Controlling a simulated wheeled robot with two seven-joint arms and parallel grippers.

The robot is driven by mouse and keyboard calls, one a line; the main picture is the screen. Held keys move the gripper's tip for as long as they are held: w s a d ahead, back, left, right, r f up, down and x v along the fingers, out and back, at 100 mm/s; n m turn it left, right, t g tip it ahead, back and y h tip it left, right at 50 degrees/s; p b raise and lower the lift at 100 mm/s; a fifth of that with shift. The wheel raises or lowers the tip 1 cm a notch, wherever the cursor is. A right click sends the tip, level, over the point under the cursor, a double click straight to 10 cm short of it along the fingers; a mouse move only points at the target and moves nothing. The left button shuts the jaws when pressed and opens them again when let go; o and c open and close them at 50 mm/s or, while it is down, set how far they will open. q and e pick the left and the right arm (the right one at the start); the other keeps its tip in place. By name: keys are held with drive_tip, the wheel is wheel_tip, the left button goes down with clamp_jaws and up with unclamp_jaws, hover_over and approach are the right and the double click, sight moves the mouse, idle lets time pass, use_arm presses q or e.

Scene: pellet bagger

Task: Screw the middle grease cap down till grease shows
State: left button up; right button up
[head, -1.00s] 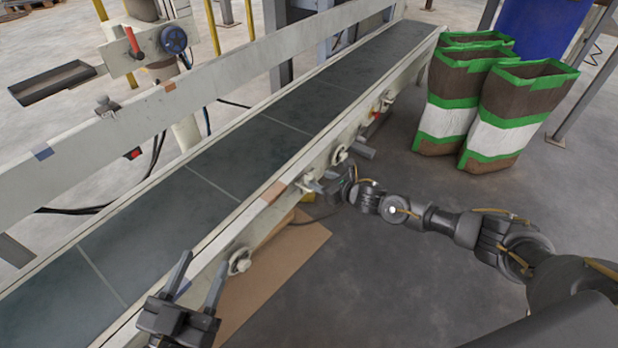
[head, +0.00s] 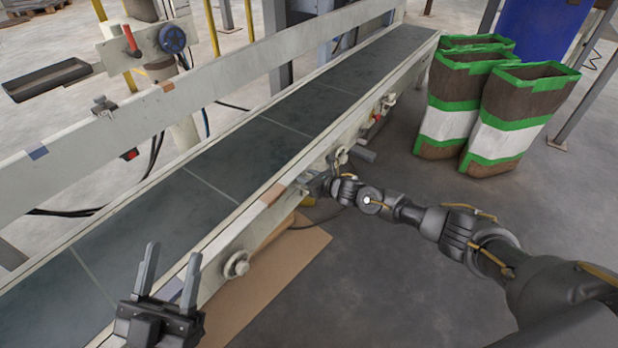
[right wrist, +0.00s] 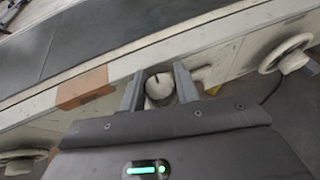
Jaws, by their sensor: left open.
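In the right wrist view a round pale cap (right wrist: 160,88) with a dark mark sits on the conveyor's side rail, between the fingers of my right gripper (right wrist: 159,88). The fingers stand close on both sides of it; I cannot tell if they press on it. No grease is visible around it. In the head view my right gripper (head: 318,185) is at the near rail beside an orange patch and hides the cap. My left gripper (head: 168,272) is open and empty, its fingers pointing up, near the rail at the lower left.
The conveyor belt (head: 220,165) runs from lower left to upper right. Handwheels (head: 236,264) (right wrist: 287,52) stick out from the near rail on either side of the cap. A cardboard sheet (head: 265,285) lies on the floor. Brown, white and green bags (head: 520,118) stand at the right.

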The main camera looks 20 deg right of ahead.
drive_tip(key=c, duration=0.5)
drive_tip(key=shift+o, duration=0.2)
